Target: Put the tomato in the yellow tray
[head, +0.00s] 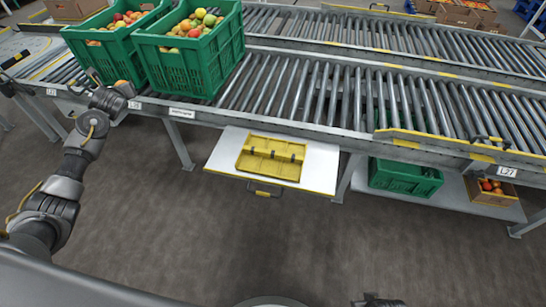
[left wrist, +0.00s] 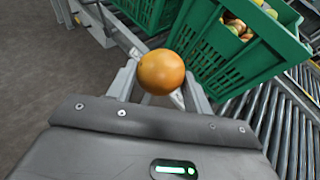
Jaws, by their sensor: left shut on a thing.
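The orange tomato (left wrist: 161,72) is between the fingers of my left gripper (left wrist: 159,82), which is shut on it. In the head view the left gripper (head: 126,90) is at the front edge of the roller conveyor, beside the green crates, and the tomato (head: 122,83) shows only partly. The yellow tray (head: 262,166) lies on a white pull-out shelf below the conveyor, to the right of the left gripper. It has a few dark clips along its middle and looks empty. A dark piece, perhaps of my right arm, shows at the bottom edge; its fingers cannot be made out.
Two green crates (head: 185,62) of mixed tomatoes stand on the conveyor (head: 300,92) close to the left gripper. The white shelf (head: 223,158) sticks out over open floor. Another green crate (head: 405,182) and a cardboard box (head: 490,198) sit on a low shelf at the right.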

